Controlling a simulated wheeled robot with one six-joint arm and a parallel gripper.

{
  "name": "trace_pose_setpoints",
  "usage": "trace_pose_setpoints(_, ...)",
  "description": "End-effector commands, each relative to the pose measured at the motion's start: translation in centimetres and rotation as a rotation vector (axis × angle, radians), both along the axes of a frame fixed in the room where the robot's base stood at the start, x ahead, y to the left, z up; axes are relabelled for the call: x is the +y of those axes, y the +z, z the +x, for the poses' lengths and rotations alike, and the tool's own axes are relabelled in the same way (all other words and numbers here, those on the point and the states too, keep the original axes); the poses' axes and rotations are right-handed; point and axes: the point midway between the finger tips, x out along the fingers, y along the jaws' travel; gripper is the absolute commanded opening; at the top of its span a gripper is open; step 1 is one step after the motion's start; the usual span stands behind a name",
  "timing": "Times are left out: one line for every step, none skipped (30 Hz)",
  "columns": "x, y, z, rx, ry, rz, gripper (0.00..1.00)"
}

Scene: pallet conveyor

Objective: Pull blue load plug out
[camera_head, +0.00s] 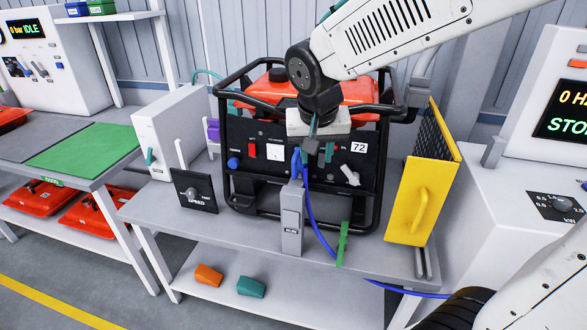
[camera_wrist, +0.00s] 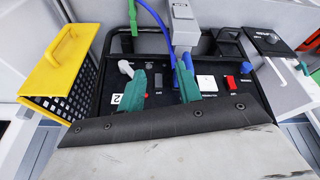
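The blue load plug (camera_head: 297,160) is at the lower middle of the generator's black front panel (camera_head: 265,168), with a blue cable (camera_head: 312,222) hanging from it. In the wrist view the blue plug (camera_wrist: 182,74) shows beside the tip of the right green finger, and the cable (camera_wrist: 158,25) loops away. My gripper (camera_head: 319,148) is in front of the panel. In the wrist view my gripper's two green fingers (camera_wrist: 164,84) stand apart with bare panel between them. The plug is partly hidden by the right finger; I cannot tell whether they touch.
A grey post box (camera_head: 291,220) stands before the panel, close to the plug. A yellow guard (camera_head: 408,205) is at the right and a speed lever box (camera_head: 194,191) at the left. A green upright tab (camera_head: 343,243) is by the bench's front edge. A white switch handle (camera_head: 350,176) juts from the panel.

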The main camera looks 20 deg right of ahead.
Motion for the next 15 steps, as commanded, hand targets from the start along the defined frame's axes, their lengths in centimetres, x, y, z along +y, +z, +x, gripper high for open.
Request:
trace_pose_setpoints(0.6, -0.9, 1.8, -0.012, -0.015, 0.001, 0.34)
trace_pose_setpoints(1.0, -1.2, 2.7, -0.024, -0.026, 0.003, 0.34)
trace_pose_setpoints(1.3, -1.6, 3.8, -0.039, -0.038, 0.007, 0.34)
trace_pose_setpoints(1.6, -1.9, 4.5, -0.047, -0.046, 0.010, 0.34)
trace_pose_setpoints(1.8, -2.2, 5.1, -0.054, -0.053, 0.012, 0.34)
trace_pose_setpoints(2.0, -2.4, 5.7, -0.063, -0.061, 0.015, 0.34)
trace_pose_setpoints(2.1, -2.6, 6.0, -0.068, -0.065, 0.018, 0.34)
trace_pose_setpoints(2.2, -2.8, 6.3, -0.072, -0.070, 0.020, 0.34)
trace_pose_setpoints(2.3, -3.0, 6.6, -0.075, -0.072, 0.021, 0.34)
trace_pose_setpoints(2.3, -3.3, 6.8, -0.076, -0.074, 0.021, 0.34)
trace_pose_setpoints(2.2, -3.6, 6.9, -0.077, -0.076, 0.022, 0.34)
trace_pose_setpoints(2.1, -4.0, 7.1, -0.077, -0.077, 0.022, 0.34)
trace_pose_setpoints(2.1, -4.4, 7.2, -0.077, -0.078, 0.021, 0.34)
trace_pose_setpoints(2.0, -4.8, 7.4, -0.076, -0.078, 0.022, 0.34)
trace_pose_setpoints(1.8, -5.4, 7.6, -0.075, -0.078, 0.022, 0.34)
